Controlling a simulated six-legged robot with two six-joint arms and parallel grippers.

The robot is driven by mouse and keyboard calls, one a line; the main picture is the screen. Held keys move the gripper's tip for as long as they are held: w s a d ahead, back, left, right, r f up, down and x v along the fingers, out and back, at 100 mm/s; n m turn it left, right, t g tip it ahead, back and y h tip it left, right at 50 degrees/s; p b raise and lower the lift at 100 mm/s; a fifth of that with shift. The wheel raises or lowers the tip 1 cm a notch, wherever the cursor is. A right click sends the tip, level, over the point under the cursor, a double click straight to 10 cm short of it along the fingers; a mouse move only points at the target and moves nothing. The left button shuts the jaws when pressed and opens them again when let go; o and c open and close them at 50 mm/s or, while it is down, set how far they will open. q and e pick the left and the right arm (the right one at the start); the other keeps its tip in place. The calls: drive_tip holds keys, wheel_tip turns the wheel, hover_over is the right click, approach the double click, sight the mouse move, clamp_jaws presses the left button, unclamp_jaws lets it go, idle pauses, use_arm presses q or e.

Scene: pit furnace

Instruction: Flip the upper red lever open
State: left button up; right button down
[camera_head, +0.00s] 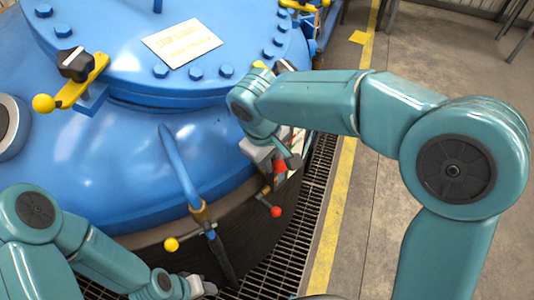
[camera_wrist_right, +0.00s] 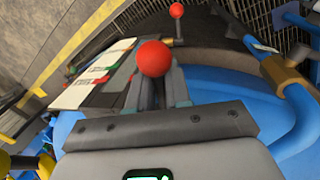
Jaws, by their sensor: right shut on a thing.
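The upper red lever shows as a red ball knob (camera_head: 280,166) on the side of the blue furnace (camera_head: 110,165) in the head view. In the right wrist view its knob (camera_wrist_right: 154,59) is large and sits between the fingers. My right gripper (camera_wrist_right: 160,84) is shut on this lever, close below the ball; the lever's shaft is mostly hidden by the fingers. A lower red lever (camera_head: 275,211) lies below it, apart from the gripper, and it also shows in the right wrist view (camera_wrist_right: 176,10). My left gripper (camera_head: 202,287) is at the bottom left, its fingers unclear.
A blue curved pipe (camera_head: 178,165) and a yellow-knobbed lever (camera_head: 171,244) stand left of the red levers. A yellow clamp handle (camera_head: 80,83) is on the lid. A floor grating (camera_head: 300,230) and open concrete floor (camera_head: 375,170) lie to the right.

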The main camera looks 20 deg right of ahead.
drive_tip(key=shift+s+d+f, duration=0.1)
drive_tip(key=shift+s+d, duration=0.15)
drive_tip(key=shift+s, duration=0.05)
